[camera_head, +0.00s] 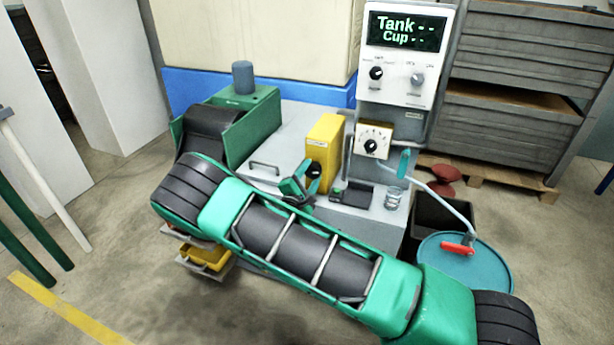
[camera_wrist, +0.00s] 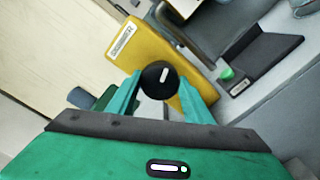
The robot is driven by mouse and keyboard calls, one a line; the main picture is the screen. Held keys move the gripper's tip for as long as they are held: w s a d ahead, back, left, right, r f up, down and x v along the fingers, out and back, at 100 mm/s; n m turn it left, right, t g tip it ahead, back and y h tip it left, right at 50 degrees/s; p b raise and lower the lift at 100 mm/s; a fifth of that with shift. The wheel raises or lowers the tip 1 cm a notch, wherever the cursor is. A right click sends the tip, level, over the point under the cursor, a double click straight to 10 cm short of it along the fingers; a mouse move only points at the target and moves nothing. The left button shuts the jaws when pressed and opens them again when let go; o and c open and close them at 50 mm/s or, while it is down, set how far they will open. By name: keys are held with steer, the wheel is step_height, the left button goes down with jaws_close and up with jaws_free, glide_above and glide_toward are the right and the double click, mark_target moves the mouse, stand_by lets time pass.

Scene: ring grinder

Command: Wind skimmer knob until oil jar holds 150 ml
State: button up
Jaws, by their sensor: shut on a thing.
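The yellow skimmer box (camera_head: 325,142) stands on the grey bench, with a black knob (camera_head: 314,170) on its front. In the wrist view the knob (camera_wrist: 158,80) has a white mark and sits between my two green fingers. My gripper (camera_head: 307,186) is shut on this knob; it also shows in the wrist view (camera_wrist: 160,92). A small clear glass jar (camera_head: 393,198) stands near the bench's right edge. Its oil level is too small to read. The display (camera_head: 405,32) above shows "Tank --" and "Cup --".
A cream dial box (camera_head: 373,140) sits right of the skimmer. A small black device (camera_head: 352,193) lies between skimmer and jar. A teal drum (camera_head: 465,262) with a red-handled lever (camera_head: 458,248) stands at right. A green machine (camera_head: 238,125) stands at the bench's left.

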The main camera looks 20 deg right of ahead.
steer(key=m, duration=0.7)
steer(key=shift+w+a+f, duration=0.1)
steer(key=shift+a, duration=0.1)
steer(key=m, duration=0.3)
steer(key=shift+m, duration=0.4)
steer(key=shift+f+m, duration=0.1)
steer(key=shift+m, duration=1.4)
steer(key=shift+f, duration=0.1)
steer(key=o, duration=1)
steer(key=shift+o, duration=0.2)
steer(key=shift+d, duration=0.1)
steer(key=v, duration=1.1)
